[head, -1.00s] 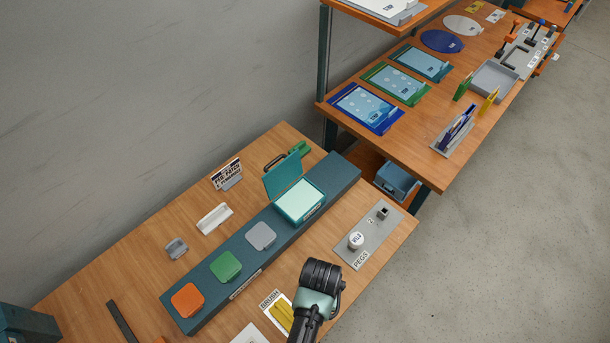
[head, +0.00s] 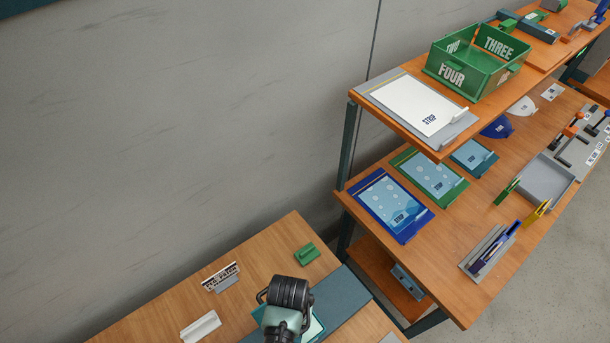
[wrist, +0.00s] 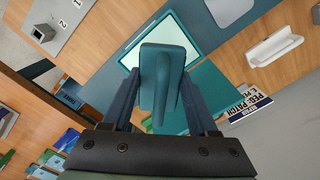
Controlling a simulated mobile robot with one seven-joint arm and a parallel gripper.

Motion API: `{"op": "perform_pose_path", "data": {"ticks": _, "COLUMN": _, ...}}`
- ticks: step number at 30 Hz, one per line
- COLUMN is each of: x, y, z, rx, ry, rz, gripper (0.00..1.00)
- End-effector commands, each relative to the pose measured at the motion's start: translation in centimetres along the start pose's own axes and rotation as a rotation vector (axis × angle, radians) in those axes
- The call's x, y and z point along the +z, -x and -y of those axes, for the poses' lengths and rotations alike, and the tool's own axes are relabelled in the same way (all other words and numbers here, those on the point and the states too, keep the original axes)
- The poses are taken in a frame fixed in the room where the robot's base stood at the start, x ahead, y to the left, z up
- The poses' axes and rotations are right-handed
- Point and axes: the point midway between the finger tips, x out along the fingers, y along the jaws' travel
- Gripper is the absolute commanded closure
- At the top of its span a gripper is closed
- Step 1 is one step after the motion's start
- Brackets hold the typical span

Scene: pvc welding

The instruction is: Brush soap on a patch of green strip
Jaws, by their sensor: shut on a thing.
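My gripper (wrist: 163,98) is shut on a teal block with a raised grip (wrist: 160,62), seen between its dark fingers in the wrist view; I take it for the brush. The block is over the open teal box with pale contents, whose lid (wrist: 212,92) stands open to the right. I cannot tell whether the block touches the contents. In the head view my arm hides most of this box (head: 318,328). A green board with a pale strip sheet (head: 428,175) lies on the middle shelf, between a blue one and a teal one.
A green box marked TWO, THREE and FOUR (head: 478,62) and a white strip board (head: 415,103) stand on the upper shelf. A grey tray (head: 548,180) and a holder with blue pieces (head: 490,250) sit to the right. A green piece (head: 306,254) lies near the teal box.

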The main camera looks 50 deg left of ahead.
Motion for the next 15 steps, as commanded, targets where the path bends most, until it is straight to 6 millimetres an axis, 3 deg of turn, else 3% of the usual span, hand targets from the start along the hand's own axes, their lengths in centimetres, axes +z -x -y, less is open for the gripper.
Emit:
{"op": "perform_pose_path", "data": {"ticks": 8, "x": 0.1, "y": -0.6, "z": 0.0, "rx": 0.000, "ry": -0.001, "rz": 0.001, "gripper": 0.85}}
{"op": "perform_pose_path", "data": {"ticks": 15, "x": 0.1, "y": -2.6, "z": 0.0, "rx": 0.000, "ry": 0.000, "rz": 0.001, "gripper": 0.85}}
